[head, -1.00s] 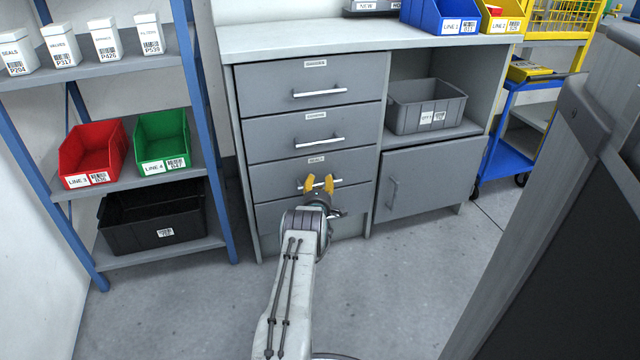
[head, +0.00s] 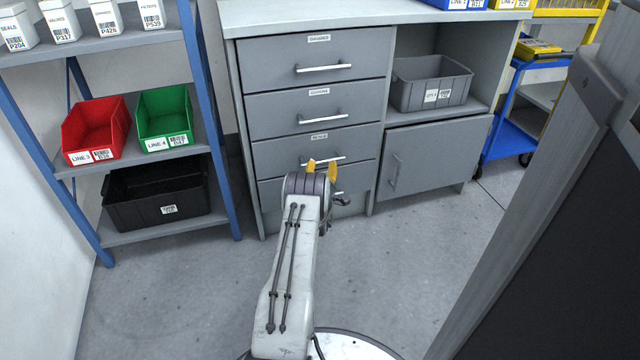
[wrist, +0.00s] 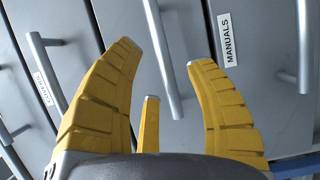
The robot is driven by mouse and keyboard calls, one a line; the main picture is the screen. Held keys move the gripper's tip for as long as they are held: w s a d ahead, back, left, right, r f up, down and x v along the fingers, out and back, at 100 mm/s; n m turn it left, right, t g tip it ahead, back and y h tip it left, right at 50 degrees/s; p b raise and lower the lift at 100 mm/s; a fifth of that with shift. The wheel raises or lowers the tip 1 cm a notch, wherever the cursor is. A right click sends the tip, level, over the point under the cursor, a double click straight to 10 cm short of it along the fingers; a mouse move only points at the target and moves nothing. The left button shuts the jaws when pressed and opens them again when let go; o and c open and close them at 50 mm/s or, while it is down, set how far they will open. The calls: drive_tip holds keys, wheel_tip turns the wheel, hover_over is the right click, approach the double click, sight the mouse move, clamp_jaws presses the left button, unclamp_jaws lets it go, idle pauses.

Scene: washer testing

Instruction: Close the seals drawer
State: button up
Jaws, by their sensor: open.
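The seals drawer (head: 275,156) is the third grey drawer down in the cabinet. Its front looks about flush with the drawers above; I cannot make out a gap. Its bar handle (head: 323,159) is just at my yellow fingertips. My gripper (head: 322,164) is open and empty in front of this drawer, its wrist hiding part of the drawer below. In the wrist view the seals handle (wrist: 162,60) runs between my spread fingers (wrist: 165,55). I cannot tell whether they touch it. The seals label is hidden there; the MANUALS label (wrist: 228,38) shows on the drawer beside it.
A blue shelf rack with red (head: 95,130) and green (head: 163,118) bins stands left. Right of the drawers are a grey bin (head: 430,82) and a cabinet door (head: 440,155). A large grey panel (head: 540,200) fills the near right. The floor before the drawers is clear.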

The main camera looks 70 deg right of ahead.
drive_tip(key=v, duration=0.7)
idle(0.9)
